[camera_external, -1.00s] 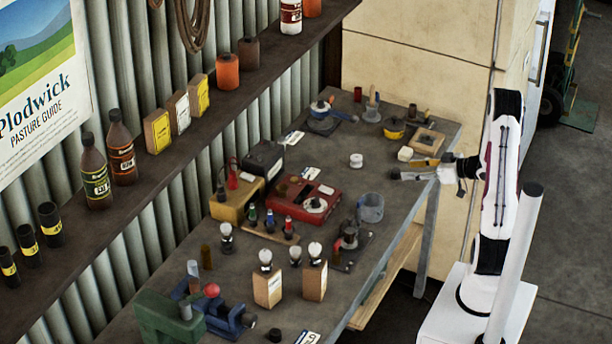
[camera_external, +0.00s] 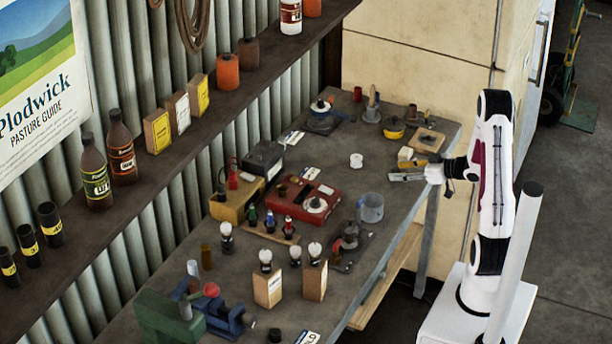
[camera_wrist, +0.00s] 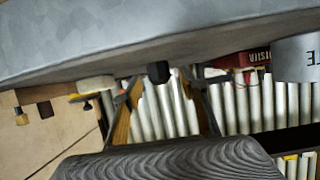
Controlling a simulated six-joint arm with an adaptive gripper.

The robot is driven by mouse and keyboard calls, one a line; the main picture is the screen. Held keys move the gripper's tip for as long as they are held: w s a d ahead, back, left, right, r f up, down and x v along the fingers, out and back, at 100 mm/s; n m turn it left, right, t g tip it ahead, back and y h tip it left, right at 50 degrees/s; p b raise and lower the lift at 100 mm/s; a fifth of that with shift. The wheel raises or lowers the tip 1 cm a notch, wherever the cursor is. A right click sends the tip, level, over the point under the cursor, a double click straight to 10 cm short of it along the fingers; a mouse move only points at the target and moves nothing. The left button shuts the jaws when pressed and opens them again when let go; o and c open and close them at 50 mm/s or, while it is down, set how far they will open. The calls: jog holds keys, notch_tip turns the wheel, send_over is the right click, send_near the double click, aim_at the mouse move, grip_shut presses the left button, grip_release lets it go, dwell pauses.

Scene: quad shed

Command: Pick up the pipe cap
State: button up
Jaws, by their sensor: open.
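A short white round piece (camera_external: 356,160) stands on the workbench, beyond my gripper's tips; it looks most like the pipe cap, but I cannot be sure. A pale round piece at the left in the wrist view (camera_wrist: 96,85) may be the same thing. My gripper (camera_external: 398,170) is open and empty at the bench's right side, lying roughly level and pointing towards the wall. In the wrist view its two fingers (camera_wrist: 163,92) stand apart. A small dark object (camera_wrist: 158,72) shows between them farther off; I cannot tell what it is.
The workbench (camera_external: 385,245) shows upside down in the wrist view. A cream block (camera_external: 405,154) and a wooden board (camera_external: 427,140) lie close beside my gripper. A grey mug (camera_external: 371,207) and a red case (camera_external: 303,198) stand nearer the camera. Bare bench surrounds the white piece.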

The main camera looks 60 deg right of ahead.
jog(key=shift+x, duration=1.15)
jog(key=c, duration=1)
